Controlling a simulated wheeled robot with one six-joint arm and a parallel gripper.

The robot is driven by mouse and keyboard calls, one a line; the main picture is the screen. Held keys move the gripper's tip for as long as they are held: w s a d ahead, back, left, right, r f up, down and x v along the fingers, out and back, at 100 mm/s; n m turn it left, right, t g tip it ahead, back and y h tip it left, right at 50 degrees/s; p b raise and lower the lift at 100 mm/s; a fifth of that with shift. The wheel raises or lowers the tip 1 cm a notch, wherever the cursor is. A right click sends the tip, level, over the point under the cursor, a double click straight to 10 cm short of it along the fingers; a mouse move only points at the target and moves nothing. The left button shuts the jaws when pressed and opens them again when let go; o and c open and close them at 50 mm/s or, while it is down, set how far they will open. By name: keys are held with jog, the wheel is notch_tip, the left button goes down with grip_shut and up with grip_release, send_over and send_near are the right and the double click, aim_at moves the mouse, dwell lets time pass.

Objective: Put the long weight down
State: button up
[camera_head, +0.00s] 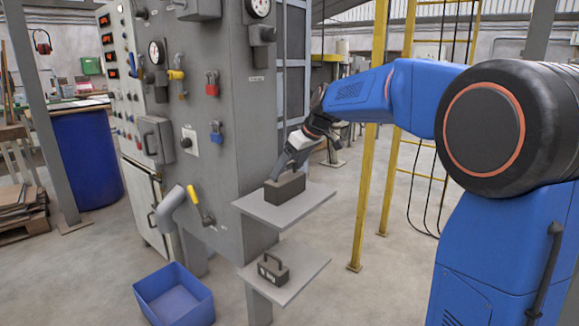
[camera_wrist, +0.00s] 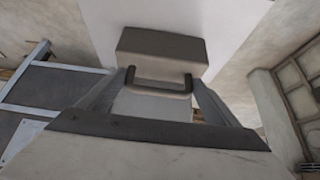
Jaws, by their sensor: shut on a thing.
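The long weight (camera_head: 285,188) is a dark grey-brown block with a bar handle. It is at the upper grey shelf (camera_head: 310,203) on the cabinet's side. I cannot tell whether its underside touches the shelf or hangs just above it. My gripper (camera_head: 287,172) comes down from above and is shut on the weight's handle. In the wrist view, the weight (camera_wrist: 162,48) lies ahead of my gripper (camera_wrist: 158,92), with the dark handle between the two fingers. The fingers hide part of the weight's top in the head view.
A smaller weight (camera_head: 273,269) with a handle stands on the lower shelf (camera_head: 306,268). A blue open bin (camera_head: 175,296) is on the floor to the left. The grey cabinet (camera_head: 235,110) with padlocks and levers rises beside the shelves. Yellow posts (camera_head: 363,200) stand to the right.

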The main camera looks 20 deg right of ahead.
jog(key=o, duration=2)
jog(key=shift+r, duration=0.1)
jog(key=v, duration=1.2)
jog(key=s+d+f+m+h, duration=0.1)
jog(key=s+f+m, duration=0.1)
jog(key=s+f, duration=0.6)
jog(key=s+f+m+h, duration=0.1)
jog(key=s+f, duration=0.7)
jog(key=s, duration=0.9)
jog(key=s+d+f+m+h, duration=0.1)
jog(key=s+f+m, duration=0.3)
jog(key=s+f, duration=0.5)
jog(key=s, duration=0.4)
jog(key=shift+s+d+g+h, duration=0.3)
jog(key=shift+d+h, duration=0.05)
jog(key=shift+h, duration=0.05)
jog(key=shift+f, duration=0.1)
